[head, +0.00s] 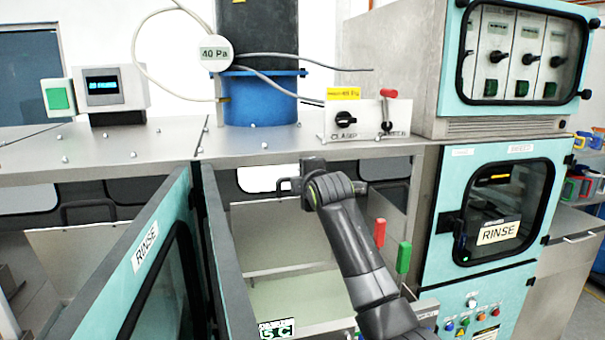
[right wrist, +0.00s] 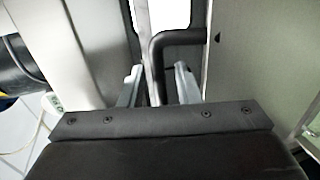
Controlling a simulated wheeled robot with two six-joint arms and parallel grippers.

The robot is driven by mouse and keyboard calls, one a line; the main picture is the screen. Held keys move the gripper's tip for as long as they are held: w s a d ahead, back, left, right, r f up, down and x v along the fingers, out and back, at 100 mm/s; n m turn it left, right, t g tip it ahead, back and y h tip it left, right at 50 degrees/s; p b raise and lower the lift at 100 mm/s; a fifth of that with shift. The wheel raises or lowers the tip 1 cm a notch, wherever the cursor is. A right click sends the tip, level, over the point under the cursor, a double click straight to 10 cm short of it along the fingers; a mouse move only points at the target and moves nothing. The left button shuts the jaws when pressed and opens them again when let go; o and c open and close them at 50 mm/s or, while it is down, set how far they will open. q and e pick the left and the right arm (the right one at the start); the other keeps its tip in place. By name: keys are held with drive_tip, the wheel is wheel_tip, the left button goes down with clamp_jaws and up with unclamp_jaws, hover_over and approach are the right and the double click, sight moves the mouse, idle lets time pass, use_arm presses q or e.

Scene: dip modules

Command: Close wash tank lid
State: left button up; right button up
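A raised panel, which looks like the tank lid (head: 232,182), stands upright at the back of the open right-hand tank, with a pale window in it. I cannot read a wash label on it. In the right wrist view the black handle (right wrist: 158,72) passes between the two grey fingers of my right gripper (right wrist: 158,86). Small gaps show beside the bar, so the fingers are around it but not closed on it. My left gripper is out of view.
Two teal-edged doors stand open at left, one labelled RINSE (head: 146,246). A steel shelf (head: 262,146) with a switch box (head: 366,119) runs above the tank. Red (head: 380,232) and green (head: 404,257) handles stand right of my arm, beside the teal cabinet (head: 490,210).

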drive_tip(key=shift+w+a+f, duration=0.1)
drive_tip(key=shift+w, duration=0.35)
clamp_jaws()
